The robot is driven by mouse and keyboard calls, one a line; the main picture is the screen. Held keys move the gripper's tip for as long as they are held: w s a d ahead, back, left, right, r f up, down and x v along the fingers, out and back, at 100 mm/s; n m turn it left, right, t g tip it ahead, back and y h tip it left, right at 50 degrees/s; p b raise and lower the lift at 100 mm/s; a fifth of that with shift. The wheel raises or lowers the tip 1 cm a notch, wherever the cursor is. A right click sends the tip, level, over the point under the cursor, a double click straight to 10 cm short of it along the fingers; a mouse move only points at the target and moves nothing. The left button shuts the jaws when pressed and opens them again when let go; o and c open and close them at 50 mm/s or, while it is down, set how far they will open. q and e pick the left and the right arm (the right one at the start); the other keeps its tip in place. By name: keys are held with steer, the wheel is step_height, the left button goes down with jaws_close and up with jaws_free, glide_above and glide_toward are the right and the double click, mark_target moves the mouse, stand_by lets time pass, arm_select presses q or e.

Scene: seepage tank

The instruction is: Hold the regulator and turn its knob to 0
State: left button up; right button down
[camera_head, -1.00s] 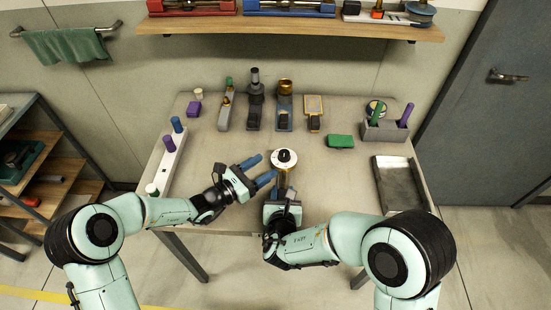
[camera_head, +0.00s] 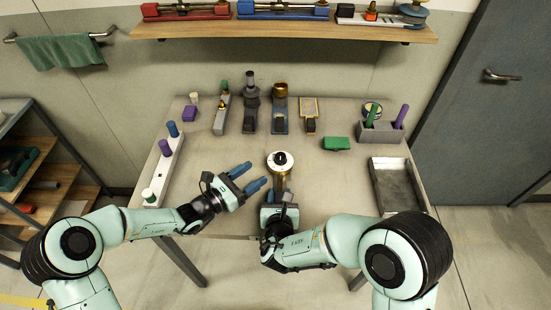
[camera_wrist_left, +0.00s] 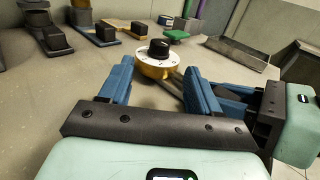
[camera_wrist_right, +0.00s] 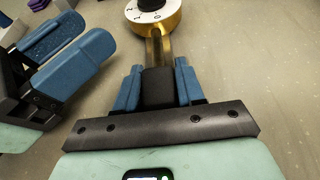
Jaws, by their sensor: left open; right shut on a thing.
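The regulator has a round white dial (camera_head: 280,161) with a black knob (camera_wrist_left: 158,48) on a brass body (camera_wrist_right: 154,45). My right gripper (camera_wrist_right: 159,82) is shut on the regulator's dark handle, with the dial beyond its fingertips. Number marks show on the dial in the right wrist view, where the knob is partly cut off; I cannot tell the knob's setting. My left gripper (camera_head: 255,177) is open and empty, left of the dial and a little nearer me. In the left wrist view the knob and dial appear ahead, between the two blue fingers.
A white rack (camera_head: 165,170) with purple and blue pieces stands on the table's left. Several fixtures (camera_head: 280,112) line the back. A green block (camera_head: 336,143), a grey holder (camera_head: 382,131) and an empty tray (camera_head: 398,187) are on the right. The table around the dial is clear.

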mark_target(277, 159)
arm_select(q)
steer(key=x, duration=1.1)
steer(key=shift+w+d, duration=0.15)
steer(key=shift+d, duration=0.1)
steer(key=c, duration=1)
